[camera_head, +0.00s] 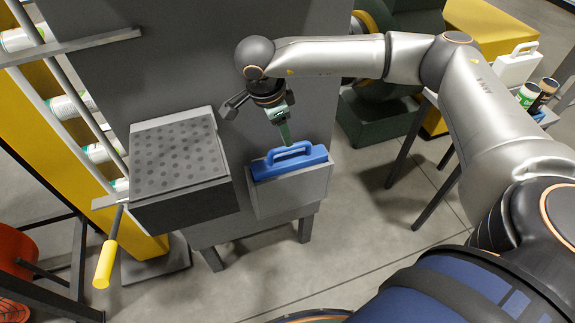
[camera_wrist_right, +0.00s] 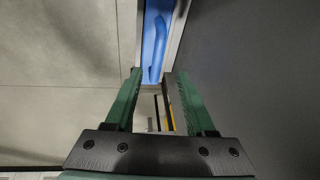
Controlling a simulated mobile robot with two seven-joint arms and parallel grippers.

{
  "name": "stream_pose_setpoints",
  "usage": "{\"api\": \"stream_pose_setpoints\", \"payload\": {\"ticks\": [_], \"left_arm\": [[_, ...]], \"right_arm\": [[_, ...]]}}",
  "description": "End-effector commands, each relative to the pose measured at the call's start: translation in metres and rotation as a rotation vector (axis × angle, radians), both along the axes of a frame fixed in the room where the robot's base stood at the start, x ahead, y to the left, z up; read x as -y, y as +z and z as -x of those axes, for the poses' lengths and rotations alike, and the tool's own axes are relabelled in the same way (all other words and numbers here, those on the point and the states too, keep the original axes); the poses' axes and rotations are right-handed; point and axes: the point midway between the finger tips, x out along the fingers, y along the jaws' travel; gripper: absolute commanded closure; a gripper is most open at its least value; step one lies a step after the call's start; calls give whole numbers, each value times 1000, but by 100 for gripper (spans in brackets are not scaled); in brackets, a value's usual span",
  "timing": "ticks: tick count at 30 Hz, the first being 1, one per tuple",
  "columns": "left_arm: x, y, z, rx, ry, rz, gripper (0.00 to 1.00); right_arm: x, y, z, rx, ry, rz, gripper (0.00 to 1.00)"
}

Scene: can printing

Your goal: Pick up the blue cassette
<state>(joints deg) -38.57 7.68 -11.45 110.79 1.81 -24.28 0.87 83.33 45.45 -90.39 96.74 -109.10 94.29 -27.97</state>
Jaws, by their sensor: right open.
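The blue cassette (camera_head: 291,161) with a raised handle sits in a grey holder (camera_head: 303,191) on the front of the grey machine. My right gripper (camera_head: 287,141) is just above the cassette in the head view, pointing down towards its handle. In the right wrist view the cassette (camera_wrist_right: 157,38) shows at the top centre, beyond the fingertips. The green fingers of my right gripper (camera_wrist_right: 156,76) are apart with nothing between them. My left gripper is not in view.
A dark box with a perforated top (camera_head: 178,156) stands left of the holder. A yellow-handled lever (camera_head: 105,264) hangs farther left, near rails with several cans. A white cassette (camera_head: 516,64) stands on a table at the right. Floor in front is clear.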

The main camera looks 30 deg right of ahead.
Motion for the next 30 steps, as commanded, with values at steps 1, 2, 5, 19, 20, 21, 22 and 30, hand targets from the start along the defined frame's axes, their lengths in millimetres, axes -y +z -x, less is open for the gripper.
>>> {"api": "stream_pose_setpoints", "payload": {"ticks": [1, 2, 5, 19, 20, 21, 22, 30], "left_arm": [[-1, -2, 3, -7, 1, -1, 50], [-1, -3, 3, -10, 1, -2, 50], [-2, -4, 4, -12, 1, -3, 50], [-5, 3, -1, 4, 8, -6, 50], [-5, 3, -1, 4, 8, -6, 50], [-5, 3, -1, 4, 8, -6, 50], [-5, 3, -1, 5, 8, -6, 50], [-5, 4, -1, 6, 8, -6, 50]], "right_arm": [[3, -9, 0, -2, -1, 1, 45], [4, -14, -1, -2, -2, 1, 45], [7, -25, -2, -1, -1, 0, 45], [22, -76, -1, 0, -1, -2, 45], [23, -78, -1, 1, -1, -2, 45], [23, -80, -1, -1, 0, -2, 45], [23, -81, -1, 0, 0, -2, 45], [23, -81, -1, 0, 0, -2, 52]]}}
